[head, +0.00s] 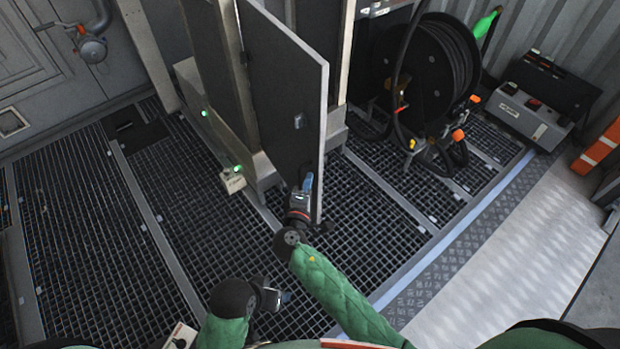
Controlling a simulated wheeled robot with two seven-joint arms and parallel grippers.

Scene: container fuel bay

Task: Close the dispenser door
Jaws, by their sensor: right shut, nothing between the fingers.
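The dispenser door (275,82) is a dark grey flat panel with a light edge. It stands swung open from the dispenser cabinet (222,95), pointing towards me. A small latch shows on its face near the free edge. My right gripper (307,183) is shut and empty, at the lower part of the door near its free edge. I cannot tell whether it touches the panel. My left gripper (286,297) is low at the bottom, over the floor grating and away from the door. Its fingers are too small to read.
A black hose reel (445,65) with orange fittings stands right of the dispenser. A grey box unit (530,110) and an orange barrier (600,148) are further right. A small box (232,181) sits by the dispenser base. The grated floor (90,215) at left is mostly clear.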

